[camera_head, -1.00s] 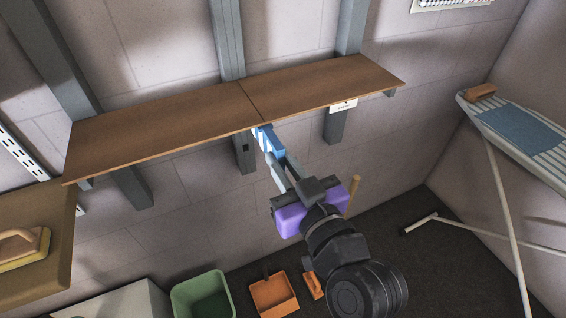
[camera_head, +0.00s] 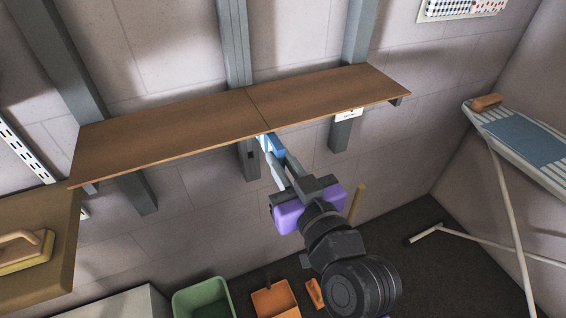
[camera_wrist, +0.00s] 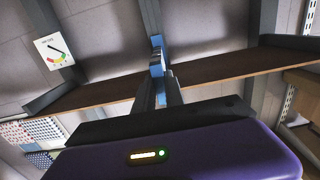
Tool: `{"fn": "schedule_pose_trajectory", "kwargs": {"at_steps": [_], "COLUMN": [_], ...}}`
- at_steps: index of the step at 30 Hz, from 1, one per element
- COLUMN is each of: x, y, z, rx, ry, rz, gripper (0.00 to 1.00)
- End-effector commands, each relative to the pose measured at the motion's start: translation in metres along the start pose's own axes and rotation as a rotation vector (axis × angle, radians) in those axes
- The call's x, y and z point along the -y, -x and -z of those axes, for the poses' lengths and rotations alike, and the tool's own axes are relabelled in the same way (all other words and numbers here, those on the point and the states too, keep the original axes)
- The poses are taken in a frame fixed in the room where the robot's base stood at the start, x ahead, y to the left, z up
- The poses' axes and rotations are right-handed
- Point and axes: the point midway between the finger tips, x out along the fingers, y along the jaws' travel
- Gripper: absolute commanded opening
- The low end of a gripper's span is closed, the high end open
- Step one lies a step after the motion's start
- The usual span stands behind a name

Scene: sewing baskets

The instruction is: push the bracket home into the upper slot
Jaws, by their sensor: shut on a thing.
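The blue bracket (camera_head: 270,143) is between the fingers of my gripper (camera_head: 274,160), just under the front edge of the brown shelf. In the wrist view the bracket (camera_wrist: 157,58) stands up between the two grey fingers, and my gripper (camera_wrist: 161,92) is shut on it. The bracket is in front of the middle grey upright (camera_head: 236,45). A small dark opening shows on this upright, left of the bracket; I cannot tell which slot it is. The shelf, bracket and fingers hide where the bracket meets the upright, so I cannot tell how deep it sits.
The brown shelf (camera_head: 170,128) spans the uprights just above my gripper. A white label (camera_head: 349,114) hangs at its right front. An ironing board (camera_head: 520,135) stands at the right. A green bin (camera_head: 203,298) and an orange container (camera_head: 275,300) are below.

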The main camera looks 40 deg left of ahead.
Motion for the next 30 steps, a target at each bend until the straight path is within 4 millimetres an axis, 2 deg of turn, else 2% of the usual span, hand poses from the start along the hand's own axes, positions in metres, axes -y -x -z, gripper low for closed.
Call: {"fn": "schedule_pose_trajectory", "kwargs": {"at_steps": [13, 14, 16, 18, 26, 30], "x": [0.0001, 0.0001, 0.0001, 0.0001, 0.0001, -0.0005], "y": [-0.0097, -0.0096, -0.0094, -0.0094, -0.009, -0.0009], "z": [0.0014, 0.0014, 0.0014, 0.0012, -0.0003, -0.0016], "rx": [-0.002, -0.002, -0.002, -0.001, 0.001, 0.001], "ry": [0.002, 0.002, 0.001, 0.001, 0.0, -0.001], "rz": [0.0, 0.0, 0.0, 0.0, 0.0, -0.001], "gripper": [0.0, 0.16, 0.3, 0.4, 0.4, 0.4]}}
